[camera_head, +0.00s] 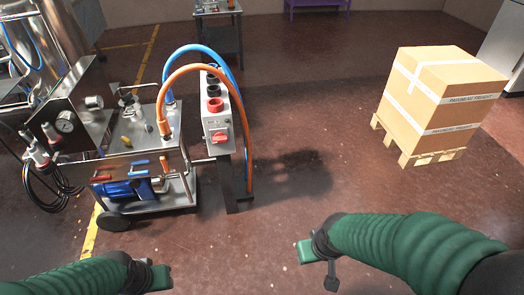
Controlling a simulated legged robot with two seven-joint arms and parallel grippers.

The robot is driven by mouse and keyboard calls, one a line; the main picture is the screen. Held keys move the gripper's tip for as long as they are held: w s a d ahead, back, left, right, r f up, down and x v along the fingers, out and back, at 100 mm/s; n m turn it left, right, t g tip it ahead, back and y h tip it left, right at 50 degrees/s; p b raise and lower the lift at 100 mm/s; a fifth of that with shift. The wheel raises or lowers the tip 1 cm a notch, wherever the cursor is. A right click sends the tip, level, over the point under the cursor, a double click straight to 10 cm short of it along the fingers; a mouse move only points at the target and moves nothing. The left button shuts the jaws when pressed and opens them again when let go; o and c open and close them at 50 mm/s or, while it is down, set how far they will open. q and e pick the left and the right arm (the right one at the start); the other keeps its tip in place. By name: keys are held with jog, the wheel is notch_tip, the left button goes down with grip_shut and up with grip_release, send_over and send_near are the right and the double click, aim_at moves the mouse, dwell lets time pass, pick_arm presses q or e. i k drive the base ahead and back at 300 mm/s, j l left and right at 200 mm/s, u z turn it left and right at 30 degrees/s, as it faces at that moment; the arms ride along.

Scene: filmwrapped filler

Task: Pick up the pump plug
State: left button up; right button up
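I cannot say for sure which part is the pump plug. Grey-white plug-like ends with red bits (38,155) show at the left side of a steel pump cart (145,150), above a coiled black cable (52,190). A grey socket box (217,125) on a dark post stands to the right of the cart, with a red round socket (215,104), black sockets and a red switch (221,138). My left gripper (161,278) is low in the picture, in front of the cart. My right gripper (304,252) is at lower centre, over the floor. Both are apart from the equipment; their finger openings are unclear.
An orange hose (203,67) and a blue hose (212,52) arch over the cart and box. A large taped carton (437,95) stands on a wooden pallet (418,155) at right. A steel tank (45,40) is at upper left. The floor between box and pallet is clear.

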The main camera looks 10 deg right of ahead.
aim_at(41, 162)
jog(key=u, duration=1.3)
jog(key=i+l, duration=0.3)
jog(key=i+l+z, duration=0.1)
jog(key=i+l, duration=0.2)
jog(key=l, duration=0.2)
jog(key=i+j+z, duration=0.1)
jog(key=i, duration=0.25)
jog(key=i+j+z, duration=0.1)
jog(key=i, duration=0.3)
jog(key=i+j+z, duration=0.1)
jog(key=i+j, duration=0.15)
jog(key=i, duration=0.1)
